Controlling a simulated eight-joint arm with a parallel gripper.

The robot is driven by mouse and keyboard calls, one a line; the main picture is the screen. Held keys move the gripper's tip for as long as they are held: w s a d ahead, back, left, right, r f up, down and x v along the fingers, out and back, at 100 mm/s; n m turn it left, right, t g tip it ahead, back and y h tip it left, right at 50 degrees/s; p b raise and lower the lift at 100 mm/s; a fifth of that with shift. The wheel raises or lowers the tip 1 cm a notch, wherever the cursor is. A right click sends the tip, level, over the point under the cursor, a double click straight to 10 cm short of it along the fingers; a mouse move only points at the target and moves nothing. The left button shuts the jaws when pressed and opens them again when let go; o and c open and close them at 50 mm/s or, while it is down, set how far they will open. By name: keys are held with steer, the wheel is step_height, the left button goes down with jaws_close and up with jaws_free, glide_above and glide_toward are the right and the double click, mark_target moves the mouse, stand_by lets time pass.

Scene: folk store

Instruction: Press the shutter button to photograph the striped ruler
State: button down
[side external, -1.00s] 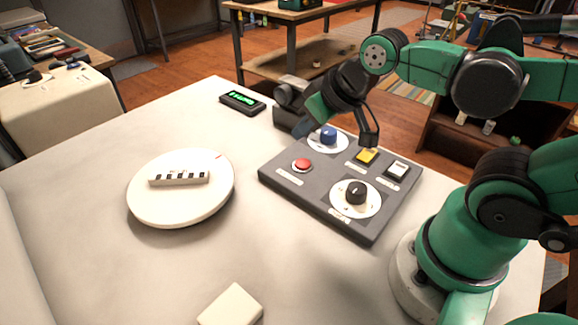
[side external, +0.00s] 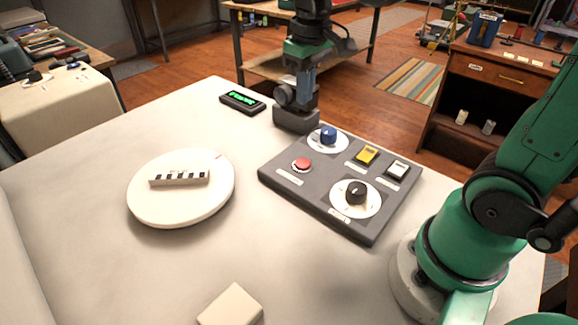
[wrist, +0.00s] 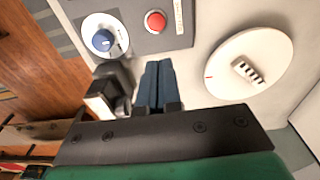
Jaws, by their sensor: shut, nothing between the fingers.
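The striped ruler (side external: 180,177), a small pale block with black bars, lies on a round white turntable (side external: 145,205); it also shows in the wrist view (wrist: 247,71). The red round button (side external: 302,164) sits on the grey control panel (side external: 320,190) and shows in the wrist view (wrist: 155,21). A dark grey camera-like device (side external: 291,119) stands behind the panel. My gripper (side external: 303,104), with blue fingers, is shut and empty, pointing down at this device. In the wrist view the shut fingertips (wrist: 158,64) are beside the device (wrist: 112,85). I cannot tell whether they touch.
The panel also bears a blue knob (side external: 328,135), a yellow switch (side external: 367,155), a white switch (side external: 397,170) and a black dial (side external: 356,192). A green-lit display (side external: 242,102) stands left of the device. A pale block (side external: 231,306) lies at the front. The table between is clear.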

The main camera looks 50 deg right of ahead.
mark_target(302, 162)
steer(key=shift+w+d+r+g, duration=0.1)
steer(key=shift+w+d+g, duration=0.15)
steer(key=shift+d+g, duration=0.15)
step_height(302, 162, down, 14)
stand_by(0.8)
steer(key=shift+f, duration=0.9)
steer(key=shift+r, duration=0.1)
steer(key=shift+r, duration=4.25)
